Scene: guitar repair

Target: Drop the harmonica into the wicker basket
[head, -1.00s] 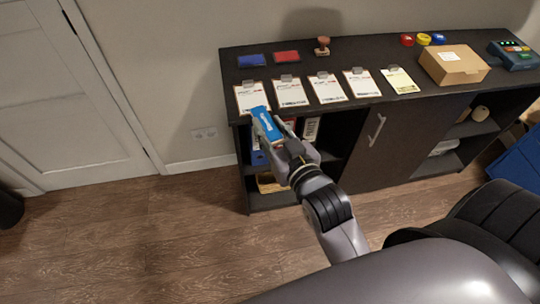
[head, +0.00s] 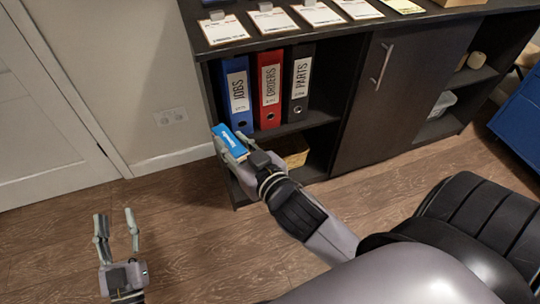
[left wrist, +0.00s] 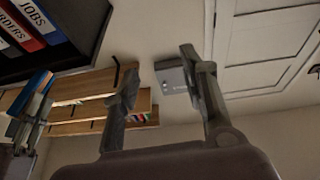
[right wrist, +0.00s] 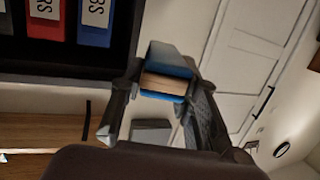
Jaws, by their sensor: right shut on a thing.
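The harmonica (head: 232,142), blue with white lettering, is in my right gripper (head: 230,147), which is shut on it. In the right wrist view the harmonica (right wrist: 166,82) lies between the fingers, with a tan layer between blue covers. The wicker basket (head: 297,152) is in the lower compartment of the dark cabinet; my right gripper and wrist partly hide it. The harmonica appears left of the basket in the head view, in front of the cabinet's left end. My left gripper (head: 116,216) is open and empty, low at the left over the floor.
The dark cabinet (head: 260,38) has clipboards on top. Blue, red and black binders (head: 268,90) stand on the shelf above the basket. A closed cabinet door (head: 385,85) with a handle is to the right. The floor (head: 60,240) at left is clear.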

